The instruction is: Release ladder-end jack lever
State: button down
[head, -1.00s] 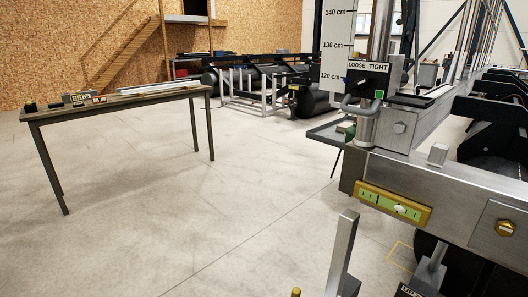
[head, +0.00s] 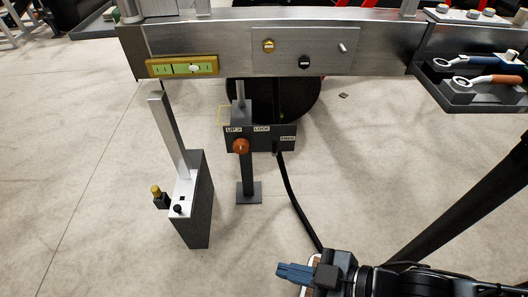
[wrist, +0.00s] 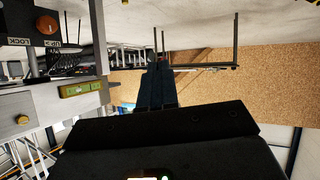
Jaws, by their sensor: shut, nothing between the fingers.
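The jack (head: 247,170) hangs below the grey metal beam, with a dark plate marked UP, LOCK and FREE. An orange-red round knob (head: 241,146) sits at the plate's left, under the UP label. A black curved bar or hose (head: 291,195) runs from below the FREE label down toward my gripper; its lower end is hidden. My gripper (head: 282,270) has blue fingers, shut and empty, low in the head view, right of and nearer than the jack. In the wrist view my gripper (wrist: 157,75) points away from the knob (wrist: 47,25), which is at upper left.
A dark box (head: 196,215) with an upright silver bar stands left of the jack. A yellow-green level (head: 183,67) is on the beam (head: 225,40). A dark tray (head: 465,95) with wrenches is at the right. Open concrete floor (head: 90,190) lies left.

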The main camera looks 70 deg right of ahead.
jog(key=w+d+f+g+h+b, duration=0.15)
jog(key=w+f, duration=0.25)
jog(key=f, duration=0.4)
jog(key=w+d+f+n+g+h+b, duration=0.1)
jog(key=w+d+f+g+h, duration=0.2)
jog(key=f, duration=0.6)
jog(key=w+d+f+g+h+b, duration=0.1)
jog(key=w+d+f+g+b, duration=0.15)
jog(key=w+f, duration=0.4)
jog(key=w+d+f+g+h+b, duration=0.25)
jog(key=w+d+h, duration=0.25)
jog(key=d, duration=0.4)
jog(key=w+d+r+m+g+h, duration=0.2)
jog(key=w+d+r+g+h, duration=0.1)
jog(key=d+r, duration=0.2)
jog(key=w+d+r+m+g+h+b, duration=0.1)
jog(key=w+d+r+m+g+h, duration=0.1)
jog(key=d+r, duration=0.3)
jog(key=shift+w+d+r+g+h, duration=0.2)
jog(key=shift+w+d+g+h, duration=0.4)
jog(key=shift+h, duration=0.25)
jog(key=shift+d, duration=0.1)
